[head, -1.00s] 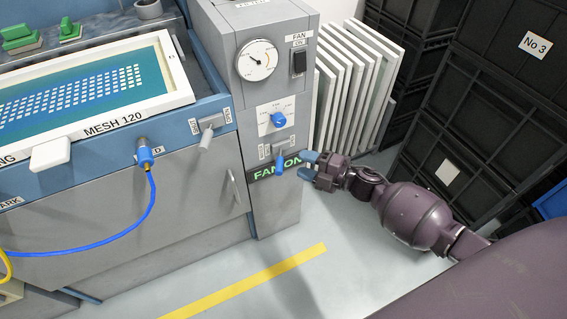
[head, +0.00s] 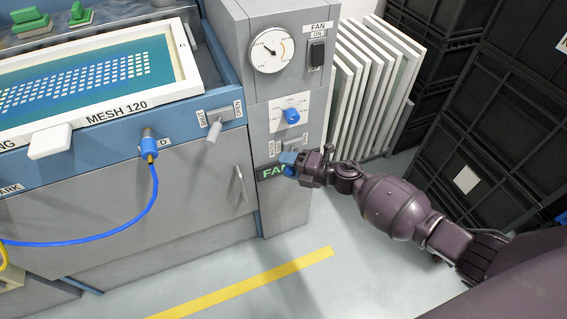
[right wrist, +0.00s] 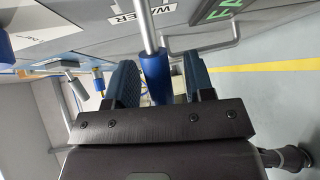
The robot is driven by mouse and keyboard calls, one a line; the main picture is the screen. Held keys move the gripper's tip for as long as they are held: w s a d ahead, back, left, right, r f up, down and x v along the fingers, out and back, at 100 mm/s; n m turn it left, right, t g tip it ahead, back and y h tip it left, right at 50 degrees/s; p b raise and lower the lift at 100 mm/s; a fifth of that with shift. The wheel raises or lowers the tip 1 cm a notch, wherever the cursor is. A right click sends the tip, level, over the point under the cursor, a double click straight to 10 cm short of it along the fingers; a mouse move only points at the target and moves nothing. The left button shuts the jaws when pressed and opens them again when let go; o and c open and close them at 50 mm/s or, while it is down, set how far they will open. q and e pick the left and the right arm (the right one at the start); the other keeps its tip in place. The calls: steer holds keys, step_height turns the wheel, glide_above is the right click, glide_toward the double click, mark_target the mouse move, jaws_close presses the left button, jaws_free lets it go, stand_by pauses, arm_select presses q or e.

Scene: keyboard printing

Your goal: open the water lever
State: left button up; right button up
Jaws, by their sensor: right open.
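The water lever (right wrist: 154,70) has a grey metal rod and a blue sleeve, with a WATER label (right wrist: 155,15) beside it in the right wrist view. My right gripper (right wrist: 158,82) is open, with one dark blue finger on each side of the sleeve. I see small gaps, so it does not look clamped. In the head view my right gripper (head: 288,163) is at the front of the grey control column (head: 285,215) and largely covers the lever. My left gripper is not in view.
A grey lever (head: 214,128) with SHUT and OPEN labels is on the blue bench to the left. A gauge (head: 271,50), a blue knob (head: 291,116) and a FAN switch (head: 316,54) are above my gripper. White frames (head: 350,90) and black crates (head: 490,130) stand at right.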

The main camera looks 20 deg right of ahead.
steer(key=shift+w+a+f, duration=0.1)
steer(key=shift+w+a, duration=0.35)
steer(key=shift+w, duration=0.05)
steer(key=shift+c, duration=0.4)
jaws_close()
